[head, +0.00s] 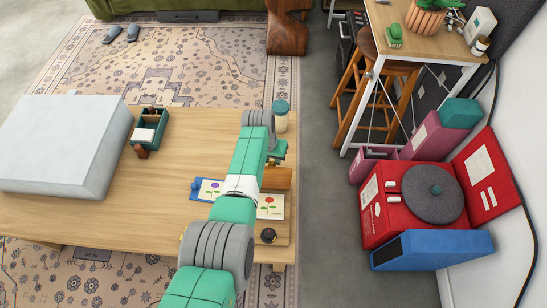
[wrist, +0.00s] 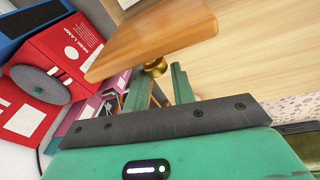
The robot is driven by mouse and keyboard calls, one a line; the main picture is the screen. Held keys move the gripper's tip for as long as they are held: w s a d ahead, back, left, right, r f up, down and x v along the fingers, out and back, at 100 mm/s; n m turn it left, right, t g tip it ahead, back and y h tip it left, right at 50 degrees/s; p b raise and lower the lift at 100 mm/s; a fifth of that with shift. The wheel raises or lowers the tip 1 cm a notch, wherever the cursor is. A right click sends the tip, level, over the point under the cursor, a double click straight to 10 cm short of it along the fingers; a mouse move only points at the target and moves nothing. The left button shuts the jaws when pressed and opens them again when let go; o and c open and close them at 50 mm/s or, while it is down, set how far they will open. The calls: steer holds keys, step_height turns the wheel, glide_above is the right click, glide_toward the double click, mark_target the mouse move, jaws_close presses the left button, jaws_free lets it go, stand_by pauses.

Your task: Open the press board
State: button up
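The press board (wrist: 150,38) is a wooden board with a brass knob (wrist: 155,67) on its face in the wrist view. In the head view the wooden board (head: 278,179) shows at the table's right side, partly hidden by my arm. My gripper (wrist: 160,78) is open, its two green fingers spread with the knob between or just beyond their tips. I cannot tell whether either finger touches the knob. In the head view my gripper (head: 276,153) is over the far end of the board, its fingertips not clearly visible.
Flower cards (head: 270,206) and a dark round knob (head: 268,236) lie near the board. A teal-lidded jar (head: 281,116) stands beyond it. A green caddy (head: 149,128) and a large pale box (head: 62,143) are left.

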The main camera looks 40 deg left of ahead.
steer(key=o, duration=0.4)
steer(key=shift+s+a, duration=0.2)
steer(key=shift+a, duration=0.05)
steer(key=shift+c, duration=0.2)
steer(key=shift+w+d, duration=0.1)
steer(key=shift+d, duration=0.05)
step_height(320, 180, up, 8)
steer(key=s+p, duration=0.1)
steer(key=p, duration=0.5)
steer(key=shift+s+a+f, duration=0.2)
steer(key=shift+a, duration=0.05)
